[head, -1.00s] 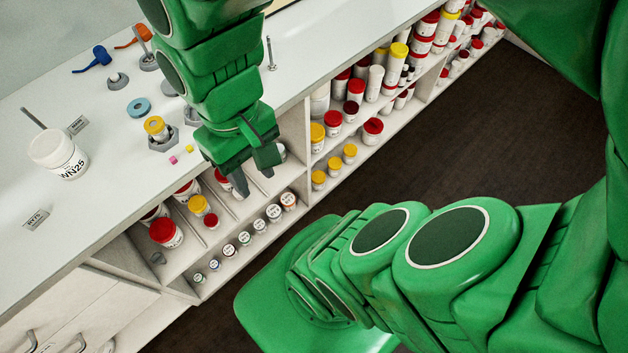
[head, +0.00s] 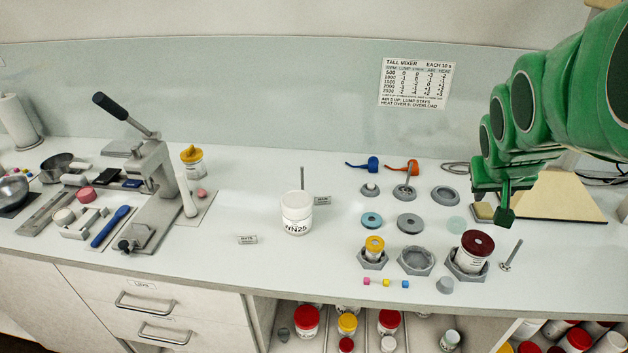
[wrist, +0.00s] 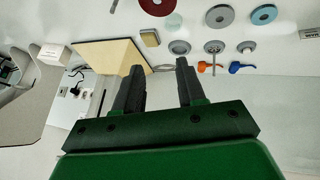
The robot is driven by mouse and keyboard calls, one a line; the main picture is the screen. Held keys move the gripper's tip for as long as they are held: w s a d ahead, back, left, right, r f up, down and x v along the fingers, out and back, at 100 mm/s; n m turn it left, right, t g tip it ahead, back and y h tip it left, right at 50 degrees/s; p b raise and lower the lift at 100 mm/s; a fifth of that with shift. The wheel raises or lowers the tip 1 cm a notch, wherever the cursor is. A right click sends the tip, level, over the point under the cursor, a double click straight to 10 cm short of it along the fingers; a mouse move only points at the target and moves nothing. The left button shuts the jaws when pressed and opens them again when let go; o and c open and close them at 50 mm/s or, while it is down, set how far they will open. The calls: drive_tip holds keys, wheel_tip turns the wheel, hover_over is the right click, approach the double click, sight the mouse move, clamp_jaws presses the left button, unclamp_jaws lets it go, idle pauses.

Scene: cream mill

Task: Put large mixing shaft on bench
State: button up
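A slim metal shaft with a small disc at its lower end (head: 511,254) is at the bench's right front, beside the dark red-lidded jar. Short shafts also stand in grey fittings (head: 370,188) and (head: 405,190). I cannot tell which is the large mixing shaft. The white bench (head: 270,265) carries them all. My gripper (head: 503,208) is over the back right, its fingers apart and empty in the wrist view (wrist: 158,68).
A tan sloped block (head: 565,195) is near my gripper. A lever press (head: 153,190) stands left.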

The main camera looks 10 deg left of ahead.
sight(302, 186)
drive_tip(key=w+d+n+t, duration=0.1)
drive_tip(key=w+t, duration=0.2)
drive_tip(key=w, duration=0.7)
drive_tip(key=w+a+f+n+t+y, duration=0.1)
drive_tip(key=w+a+n+t+y, duration=0.15)
drive_tip(key=w+a, duration=0.45)
drive_tip(key=w+a+f+n+t+y, duration=0.15)
drive_tip(key=w+a+n, duration=0.3)
drive_tip(key=w, duration=0.55)
drive_tip(key=shift+s+a+f+n+g+y, duration=0.45)
drive_tip(key=shift+a+f+n+g+y, duration=0.65)
drive_tip(key=shift+a+f+y, duration=2.75)
drive_tip(key=shift+s+a+f+n+g+y, duration=0.1)
drive_tip(key=shift+s+a+f+n+g, duration=1.15)
drive_tip(key=shift+a, duration=5.2)
drive_tip(key=shift+w+a+f+n+g+y, duration=0.45)
drive_tip(key=shift+a+f+g+y, duration=1.25)
drive_tip(key=shift+a+f, duration=2.8)
drive_tip(key=shift+s+a+r+t+y, duration=0.15)
drive_tip(key=shift+a+r+t+y, duration=0.1)
drive_tip(key=shift+a+r, duration=0.4)
clamp_jaws()
